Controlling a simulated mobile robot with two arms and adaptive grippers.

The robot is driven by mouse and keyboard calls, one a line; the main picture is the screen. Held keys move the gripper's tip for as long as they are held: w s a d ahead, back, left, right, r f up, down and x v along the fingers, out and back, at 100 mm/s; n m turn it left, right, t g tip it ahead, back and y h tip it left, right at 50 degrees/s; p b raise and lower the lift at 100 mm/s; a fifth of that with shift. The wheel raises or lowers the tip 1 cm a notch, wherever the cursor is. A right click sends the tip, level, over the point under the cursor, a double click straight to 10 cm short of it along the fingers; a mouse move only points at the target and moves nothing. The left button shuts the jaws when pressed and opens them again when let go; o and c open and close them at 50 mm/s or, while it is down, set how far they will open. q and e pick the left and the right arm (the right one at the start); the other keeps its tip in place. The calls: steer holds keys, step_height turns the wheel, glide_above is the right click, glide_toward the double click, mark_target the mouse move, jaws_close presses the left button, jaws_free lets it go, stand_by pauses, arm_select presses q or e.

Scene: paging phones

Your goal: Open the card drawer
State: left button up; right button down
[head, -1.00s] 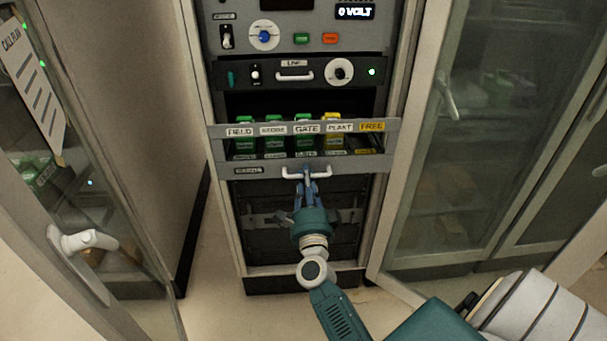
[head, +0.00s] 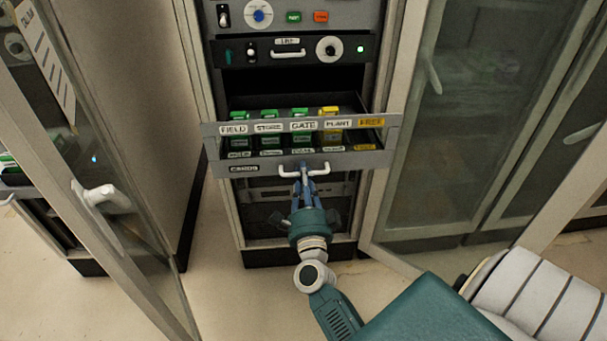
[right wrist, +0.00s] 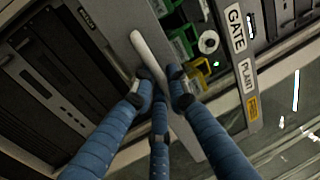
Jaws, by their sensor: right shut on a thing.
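The card drawer (head: 222,165) juts out of the rack, with a grey front labelled CARDS. Inside it stand green cards (head: 268,141) and a yellow one (head: 331,136) behind labels FIELD, STORE, GATE, PLANT and FREE. Its white bar handle (head: 324,171) is low on the front. My right gripper (head: 304,172) is shut on this handle. In the right wrist view the blue fingers (right wrist: 162,90) close around the white handle (right wrist: 150,55). My left gripper is not in view.
Above the drawer is a dark LINE panel (head: 350,48) with a handle and knob. Glass doors stand open at the left (head: 120,220) and right (head: 405,150) of the rack. Floor (head: 225,300) shows in front.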

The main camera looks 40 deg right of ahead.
steer(key=shift+r, duration=0.1)
steer(key=c, duration=1.8)
jaws_free()
steer(key=shift+s+a, duration=0.2)
steer(key=shift+s, duration=0.05)
steer(key=v, duration=1.1)
steer(key=shift+a, duration=0.2)
steer(key=shift+s, duration=0.1)
